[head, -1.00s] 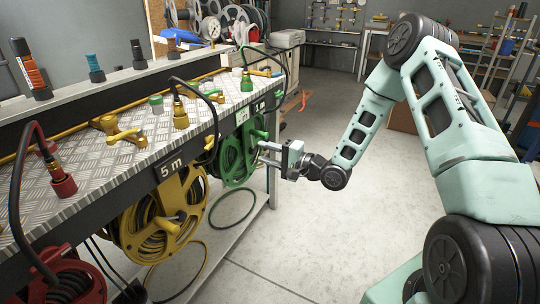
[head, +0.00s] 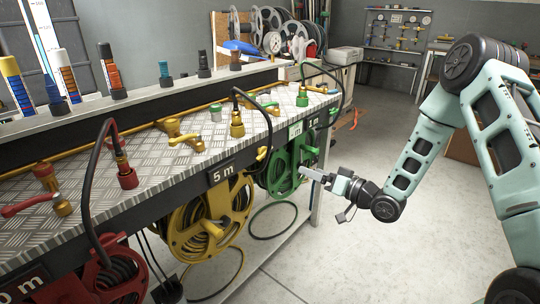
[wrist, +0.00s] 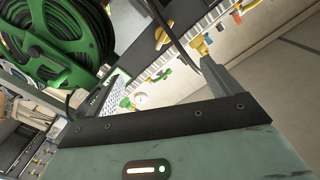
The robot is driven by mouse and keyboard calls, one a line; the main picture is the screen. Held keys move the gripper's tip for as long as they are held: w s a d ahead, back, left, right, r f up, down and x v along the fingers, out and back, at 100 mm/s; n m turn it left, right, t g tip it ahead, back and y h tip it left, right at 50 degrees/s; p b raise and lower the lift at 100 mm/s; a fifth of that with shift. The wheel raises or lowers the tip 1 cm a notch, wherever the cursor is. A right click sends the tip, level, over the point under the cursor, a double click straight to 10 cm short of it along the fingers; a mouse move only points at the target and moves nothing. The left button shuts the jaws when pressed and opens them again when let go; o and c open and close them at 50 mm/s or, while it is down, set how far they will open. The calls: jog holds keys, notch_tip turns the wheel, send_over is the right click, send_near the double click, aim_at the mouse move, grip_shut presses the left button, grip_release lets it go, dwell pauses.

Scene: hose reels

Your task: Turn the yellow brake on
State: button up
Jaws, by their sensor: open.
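The yellow hose reel (head: 212,215) hangs under the bench in the head view, below the "5 m" plate (head: 221,171). A small yellow lever (head: 261,154), which looks like the yellow brake, is on the bench's front edge to the right of that plate. Its exact setting is too small to tell. My gripper (head: 322,192) is open and empty, in front of the green reel (head: 283,172) and to the right of the yellow lever, apart from both. In the wrist view the green reel (wrist: 62,38) is large at upper left.
The bench top (head: 160,150) carries a yellow valve (head: 180,136), hose couplings and looped black hoses. A red reel (head: 115,275) hangs at lower left. Open floor (head: 345,255) lies in front of the bench at right.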

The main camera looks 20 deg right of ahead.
jog(key=n, duration=0.5)
jog(key=n+p, duration=0.2)
jog(key=n, duration=0.3)
send_near(266, 154)
jog(key=x, duration=0.9)
jog(key=shift+w+a, duration=0.15)
jog(key=shift+w, duration=0.2)
jog(key=shift+b, duration=0.3)
jog(key=c, duration=1)
